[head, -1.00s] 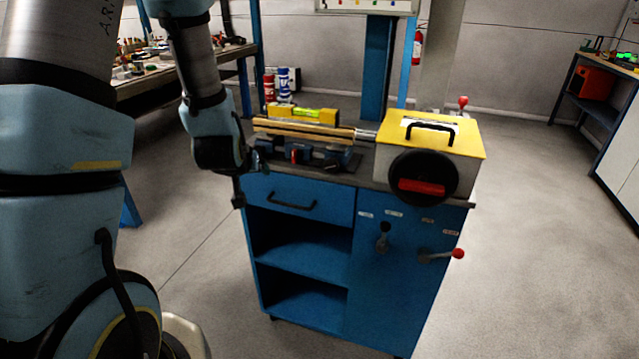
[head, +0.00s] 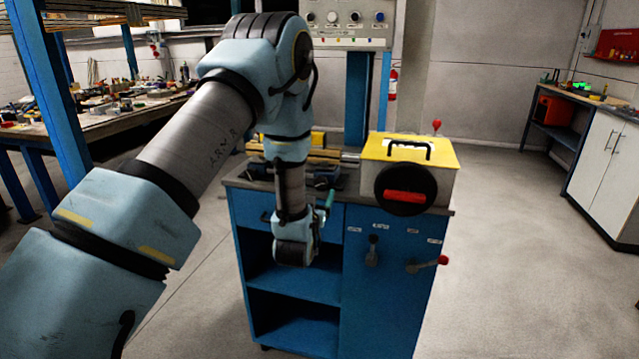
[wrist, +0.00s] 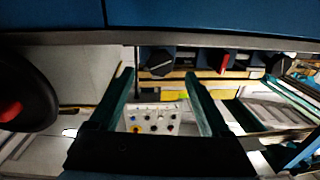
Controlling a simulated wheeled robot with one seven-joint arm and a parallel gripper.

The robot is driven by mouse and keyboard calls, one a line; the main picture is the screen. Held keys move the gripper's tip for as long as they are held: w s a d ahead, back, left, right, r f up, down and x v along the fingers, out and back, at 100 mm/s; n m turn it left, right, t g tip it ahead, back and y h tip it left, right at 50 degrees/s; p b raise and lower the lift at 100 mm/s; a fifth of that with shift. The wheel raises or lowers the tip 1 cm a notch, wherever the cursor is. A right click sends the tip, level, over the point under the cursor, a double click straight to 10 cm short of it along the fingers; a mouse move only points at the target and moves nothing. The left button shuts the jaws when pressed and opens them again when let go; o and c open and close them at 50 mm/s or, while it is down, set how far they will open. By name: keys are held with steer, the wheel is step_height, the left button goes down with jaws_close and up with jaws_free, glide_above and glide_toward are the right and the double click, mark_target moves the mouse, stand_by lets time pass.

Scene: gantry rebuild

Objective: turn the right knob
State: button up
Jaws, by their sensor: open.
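A pale control panel (head: 349,37) stands on a blue post at the back, with several round knobs in a row. The rightmost knob (head: 380,17) is dark, near the panel's right side. The panel also shows small and far off between the fingers in the wrist view (wrist: 150,106), where its knobs are too small to tell apart well. My gripper (head: 328,198) is in front of the blue cabinet, below the panel and well apart from it. In the wrist view, the two teal fingers of my gripper (wrist: 158,74) are spread wide with nothing held between them.
A blue cabinet (head: 385,310) carries a yellow-topped box (head: 407,150) with a black handwheel (head: 388,190). A cluttered bench (head: 100,125) stands left. The floor at right is clear.

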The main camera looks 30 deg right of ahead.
mark_target(320, 185)
steer(key=shift+p+x, duration=0.6)
steer(key=shift+x, duration=1.95)
jaws_close()
